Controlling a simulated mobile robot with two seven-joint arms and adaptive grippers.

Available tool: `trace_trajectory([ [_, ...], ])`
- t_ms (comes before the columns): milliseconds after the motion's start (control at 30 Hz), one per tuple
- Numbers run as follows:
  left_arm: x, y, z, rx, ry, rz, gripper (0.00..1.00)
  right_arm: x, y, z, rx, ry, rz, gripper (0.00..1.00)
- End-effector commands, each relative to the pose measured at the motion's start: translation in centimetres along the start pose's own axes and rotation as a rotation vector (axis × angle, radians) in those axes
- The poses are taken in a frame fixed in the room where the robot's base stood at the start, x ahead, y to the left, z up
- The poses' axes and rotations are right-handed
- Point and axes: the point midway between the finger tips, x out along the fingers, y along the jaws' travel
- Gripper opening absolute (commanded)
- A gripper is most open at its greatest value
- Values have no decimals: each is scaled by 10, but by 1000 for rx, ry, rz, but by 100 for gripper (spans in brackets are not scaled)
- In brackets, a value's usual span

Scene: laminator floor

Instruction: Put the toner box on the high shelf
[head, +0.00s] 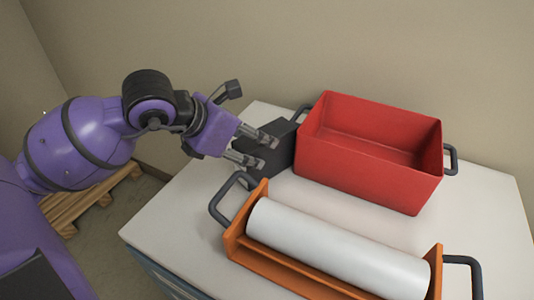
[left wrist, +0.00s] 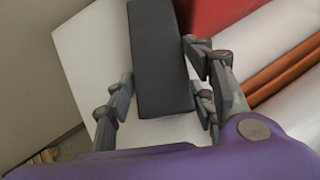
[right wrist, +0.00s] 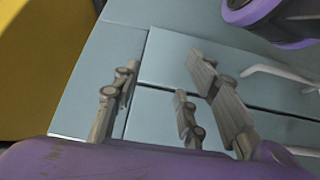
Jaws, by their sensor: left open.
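A dark grey box (head: 275,160), which looks like the toner box, stands on the white table top (head: 185,215) against the left end of the red bin. My left gripper (head: 260,149) is open at its near left side. In the left wrist view the box (left wrist: 160,60) lies between the spread fingers (left wrist: 163,85); I cannot tell whether they touch it. My right gripper (right wrist: 158,95) shows in the right wrist view only, open and empty in front of grey-blue panels. No high shelf is in view.
The red bin (head: 390,178) with dark handles stands close to the right of the box. An orange cradle (head: 240,228) with a white roll (head: 335,250) lies at the front, its dark handle near my left gripper. A wooden pallet (head: 92,205) is on the floor at left.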

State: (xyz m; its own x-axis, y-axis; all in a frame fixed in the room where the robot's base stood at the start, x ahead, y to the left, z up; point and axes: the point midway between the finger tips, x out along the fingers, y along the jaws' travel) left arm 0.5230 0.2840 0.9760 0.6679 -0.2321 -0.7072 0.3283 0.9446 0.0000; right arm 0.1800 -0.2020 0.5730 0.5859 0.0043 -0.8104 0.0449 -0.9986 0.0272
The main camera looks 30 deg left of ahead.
Motion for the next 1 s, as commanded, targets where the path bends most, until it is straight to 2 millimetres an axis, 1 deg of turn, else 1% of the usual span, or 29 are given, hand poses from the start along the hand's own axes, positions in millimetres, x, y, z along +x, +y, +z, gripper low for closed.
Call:
trace_trajectory([
  [167,12,-1,0,0,-1,-1,50,0,0,0,-1,1,0,40],
  [400,47,-2,0,-1,-2,-1,50,1,0,-4,-3,5,-1,40],
  [500,57,-2,-1,0,-2,0,50,2,0,-3,-3,5,-1,40],
  [600,60,-2,-1,0,-1,-1,50,2,1,-3,-3,4,-1,40],
  [767,60,-2,-1,1,-1,-1,50,2,1,-3,-4,4,-1,40],
  [867,60,-2,-2,1,-1,-1,40,2,1,-2,-4,4,0,40],
  [1000,60,-2,-2,1,0,-1,21,1,1,-2,-4,3,0,40],
])
